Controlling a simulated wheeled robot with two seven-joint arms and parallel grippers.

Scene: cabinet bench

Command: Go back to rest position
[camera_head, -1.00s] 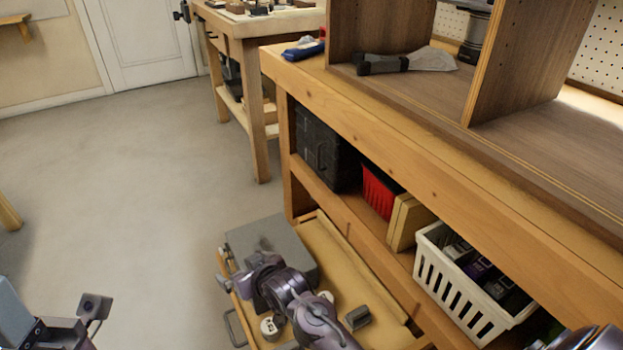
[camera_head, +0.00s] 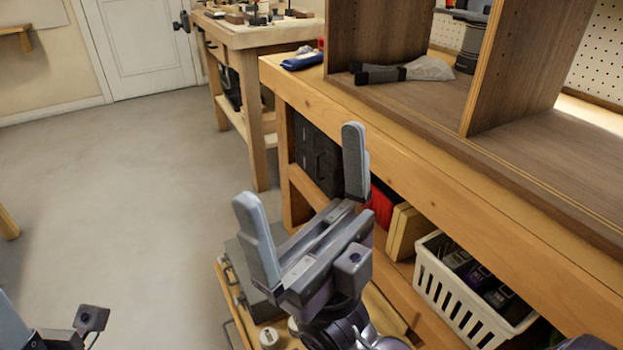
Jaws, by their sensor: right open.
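My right gripper (camera_head: 299,168) is in the middle of the head view, in front of the workbench. Its two grey fingers point up and are spread wide, with nothing between them. It covers part of the bench's lower shelf and the open drawer below. My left gripper (camera_head: 42,322) shows only in part at the bottom left corner, over the floor. Its fingertips are cut off, so its opening does not show.
The wooden workbench (camera_head: 430,155) runs along the right, with a brown cabinet (camera_head: 535,75) on top. Its lower shelf holds a black case (camera_head: 312,155), a red bin (camera_head: 384,203) and a white basket (camera_head: 455,300). An open drawer (camera_head: 232,300) juts out below.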

